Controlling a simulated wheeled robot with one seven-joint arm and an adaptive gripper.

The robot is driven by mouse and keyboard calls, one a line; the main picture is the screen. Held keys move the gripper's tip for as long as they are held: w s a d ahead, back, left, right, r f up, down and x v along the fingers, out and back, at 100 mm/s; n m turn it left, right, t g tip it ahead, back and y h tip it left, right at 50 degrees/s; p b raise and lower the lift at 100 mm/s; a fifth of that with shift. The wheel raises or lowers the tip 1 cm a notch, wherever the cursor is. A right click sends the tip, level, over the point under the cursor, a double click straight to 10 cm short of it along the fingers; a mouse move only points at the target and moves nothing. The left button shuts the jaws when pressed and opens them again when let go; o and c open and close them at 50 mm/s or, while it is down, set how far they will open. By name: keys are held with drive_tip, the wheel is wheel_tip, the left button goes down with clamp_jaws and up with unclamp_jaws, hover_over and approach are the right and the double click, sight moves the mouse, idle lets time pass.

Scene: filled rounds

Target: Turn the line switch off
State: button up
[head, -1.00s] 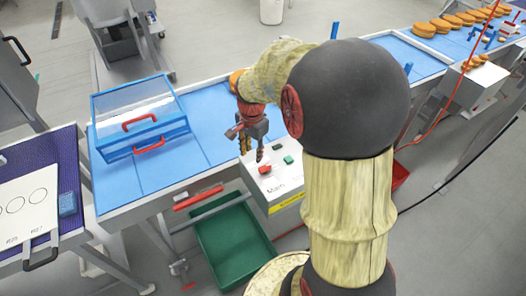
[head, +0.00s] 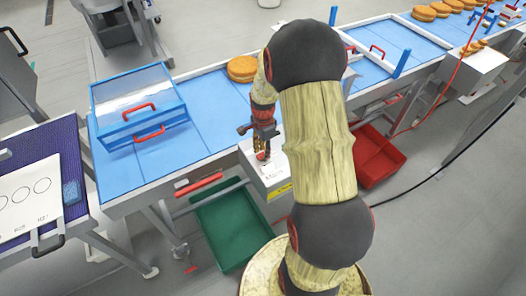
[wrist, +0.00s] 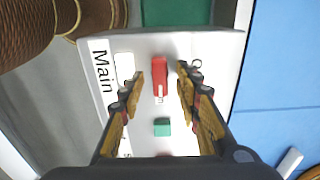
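The white control box (head: 270,182) marked "Main" stands at the front edge of the blue conveyor. In the wrist view its face (wrist: 205,50) carries a red switch piece (wrist: 160,68) with a pale tip, a green button (wrist: 162,127) and a white piece (wrist: 125,66). I cannot tell from the labels which is the line switch. My gripper (head: 262,154) is over the box, pointing down. In the wrist view my gripper (wrist: 161,73) is open, its fingertips on either side of the red piece with gaps. In the head view it hides most of the controls.
A clear blue-framed cover (head: 140,100) stands on the conveyor (head: 205,110) at left. A filled round (head: 242,68) lies behind my gripper. A green crate (head: 228,225) and a red crate (head: 378,158) are below. A red cable (head: 440,100) hangs at right.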

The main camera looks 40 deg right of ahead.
drive_tip(key=shift+c, duration=1.2)
clamp_jaws()
